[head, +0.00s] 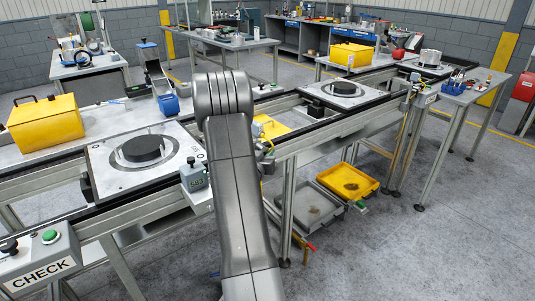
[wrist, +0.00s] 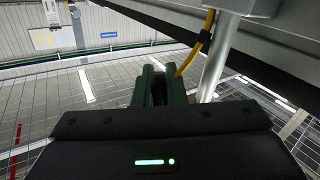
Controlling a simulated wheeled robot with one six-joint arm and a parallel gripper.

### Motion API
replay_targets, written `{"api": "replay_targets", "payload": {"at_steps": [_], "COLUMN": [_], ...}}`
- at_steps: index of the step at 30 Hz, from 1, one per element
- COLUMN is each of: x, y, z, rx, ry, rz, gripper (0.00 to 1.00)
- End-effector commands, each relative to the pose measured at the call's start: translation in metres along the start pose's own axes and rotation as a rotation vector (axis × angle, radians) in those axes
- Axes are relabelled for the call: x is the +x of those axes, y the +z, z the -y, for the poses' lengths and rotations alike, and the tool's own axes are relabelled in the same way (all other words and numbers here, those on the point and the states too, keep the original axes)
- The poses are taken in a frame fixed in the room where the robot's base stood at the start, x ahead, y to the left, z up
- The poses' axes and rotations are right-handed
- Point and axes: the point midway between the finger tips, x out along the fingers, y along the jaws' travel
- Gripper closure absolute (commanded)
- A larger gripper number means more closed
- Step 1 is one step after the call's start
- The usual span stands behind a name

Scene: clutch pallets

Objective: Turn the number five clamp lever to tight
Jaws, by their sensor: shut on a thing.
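My gripper (wrist: 158,72) shows in the wrist view, its two dark green fingers pointing away from the camera beneath a conveyor frame. It is shut on a small dark thing (wrist: 159,86), mostly hidden between the fingers; I cannot tell from its look whether this is the number five clamp lever. No number five can be read in either view. In the head view my grey arm hides the gripper and part of the conveyor. A pallet (head: 113,177) with a black disc (head: 142,150) lies left of my arm, and another pallet (head: 322,100) lies to its right.
A grey post (wrist: 217,55) and a yellow cable (wrist: 190,58) are close right of the fingers. The conveyor rail (head: 335,137) runs across. A CHECK button box (head: 40,262) stands at the lower left. Trays (head: 345,182) sit below.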

Motion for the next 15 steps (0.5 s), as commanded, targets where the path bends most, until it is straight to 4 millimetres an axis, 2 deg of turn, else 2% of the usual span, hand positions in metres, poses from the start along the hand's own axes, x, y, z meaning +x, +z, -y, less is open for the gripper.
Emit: {"api": "replay_targets", "payload": {"at_steps": [7,15], "x": [-0.0049,-0.0100], "y": [-0.0037,0.0026], "z": [0.0023,0.0069], "rx": [0.095,0.176], "ry": [-0.027,-0.050], "rz": [0.145,0.273], "gripper": [1.00,1.00]}}
